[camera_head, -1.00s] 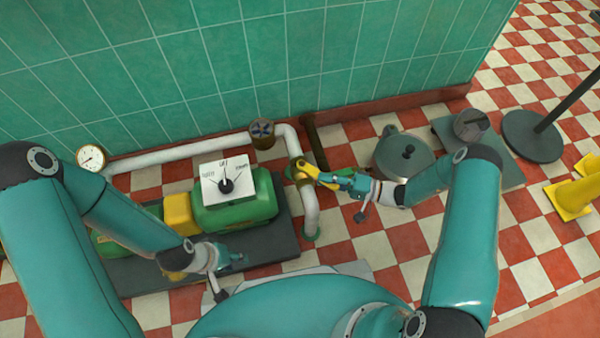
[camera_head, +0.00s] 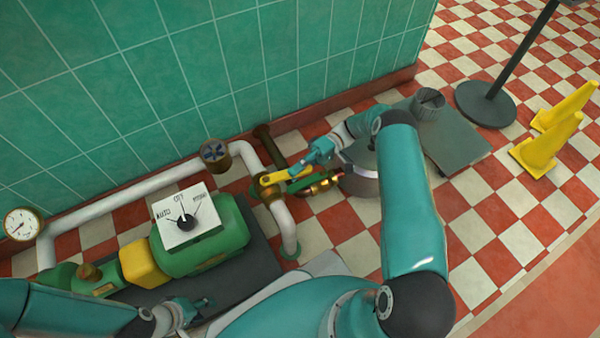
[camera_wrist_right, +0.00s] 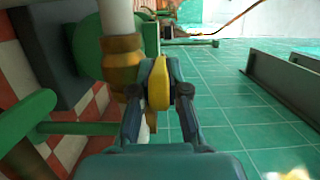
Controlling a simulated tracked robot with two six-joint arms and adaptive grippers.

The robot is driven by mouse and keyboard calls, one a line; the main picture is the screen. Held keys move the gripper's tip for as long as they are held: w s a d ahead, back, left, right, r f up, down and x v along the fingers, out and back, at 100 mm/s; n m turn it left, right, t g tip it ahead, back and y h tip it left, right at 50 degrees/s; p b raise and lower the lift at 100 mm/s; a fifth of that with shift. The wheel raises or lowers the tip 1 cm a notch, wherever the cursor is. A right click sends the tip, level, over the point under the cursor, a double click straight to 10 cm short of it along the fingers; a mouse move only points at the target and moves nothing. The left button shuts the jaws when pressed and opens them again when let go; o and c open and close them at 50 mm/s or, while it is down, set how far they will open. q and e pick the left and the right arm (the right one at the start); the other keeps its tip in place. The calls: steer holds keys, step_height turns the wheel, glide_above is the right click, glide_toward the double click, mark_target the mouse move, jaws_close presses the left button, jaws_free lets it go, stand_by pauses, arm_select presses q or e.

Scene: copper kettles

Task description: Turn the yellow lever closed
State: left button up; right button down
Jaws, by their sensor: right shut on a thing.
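The yellow lever (camera_head: 272,179) sits on a brass valve body on the white pipe (camera_head: 282,218) beside the green pump. In the head view it points right and slightly up, above a green and brass side branch (camera_head: 318,184). My right gripper (camera_head: 303,168) is shut on the lever's outer end. In the right wrist view the yellow lever (camera_wrist_right: 159,84) stands between the two fingertips of my right gripper (camera_wrist_right: 164,90). My left gripper (camera_head: 200,306) is low at the left, in front of the pump base and away from the lever; its finger opening is unclear.
A green pump (camera_head: 205,242) with a white dial box (camera_head: 190,222) is left of the valve. A grey kettle (camera_head: 362,180) is partly hidden behind my right arm. A dark post base (camera_head: 485,105) and yellow cones (camera_head: 545,148) stand right. The tiled wall is behind.

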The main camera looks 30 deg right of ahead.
steer(key=shift+f+g, duration=0.2)
steer(key=shift+g, duration=0.1)
steer(key=c, duration=1.4)
jaws_free()
steer(key=shift+c, duration=0.2)
steer(key=shift+w, duration=0.1)
